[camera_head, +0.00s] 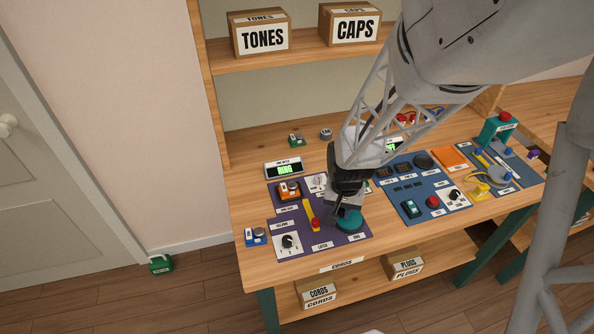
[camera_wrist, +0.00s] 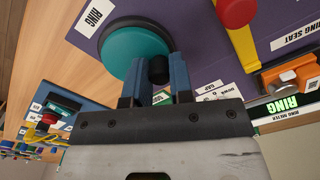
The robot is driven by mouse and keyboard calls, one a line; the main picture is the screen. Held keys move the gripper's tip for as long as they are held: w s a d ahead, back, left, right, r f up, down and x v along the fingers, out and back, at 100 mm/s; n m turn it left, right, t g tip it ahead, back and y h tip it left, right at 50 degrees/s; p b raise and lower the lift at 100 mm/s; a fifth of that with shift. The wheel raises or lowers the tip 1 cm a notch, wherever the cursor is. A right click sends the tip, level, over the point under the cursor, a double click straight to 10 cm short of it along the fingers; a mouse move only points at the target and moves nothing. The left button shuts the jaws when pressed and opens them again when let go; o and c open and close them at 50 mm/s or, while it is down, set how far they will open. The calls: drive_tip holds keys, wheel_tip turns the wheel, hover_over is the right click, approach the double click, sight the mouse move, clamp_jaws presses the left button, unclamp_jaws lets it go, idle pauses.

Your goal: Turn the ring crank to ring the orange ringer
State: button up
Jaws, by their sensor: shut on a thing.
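The ring crank is a teal disc (camera_head: 350,224) with a black knob (camera_wrist: 158,72), on the purple panel's right side. The disc (camera_wrist: 125,45) fills the upper middle of the wrist view, beside a RING label. My gripper (camera_wrist: 158,66) has its two blue fingers shut on the black knob, at the disc's edge. In the head view my gripper (camera_head: 346,208) hides part of the crank. The orange ringer (camera_head: 289,190) sits on the ring seat at the panel's upper left; it also shows at right in the wrist view (camera_wrist: 288,80).
The ring meter (camera_head: 284,170) behind the ringer reads RING in green. A yellow lever with a red knob (camera_head: 316,224) stands left of the crank. A black dial (camera_head: 288,241) is at the panel's front left. A blue panel (camera_head: 407,166) with other devices lies right.

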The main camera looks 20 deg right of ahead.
drive_tip(key=shift+w+d, duration=0.2)
drive_tip(key=shift+w, duration=0.05)
drive_tip(key=o, duration=0.6)
drive_tip(key=shift+c, duration=0.2)
drive_tip(key=shift+r, duration=0.1)
drive_tip(key=shift+r, duration=3.9)
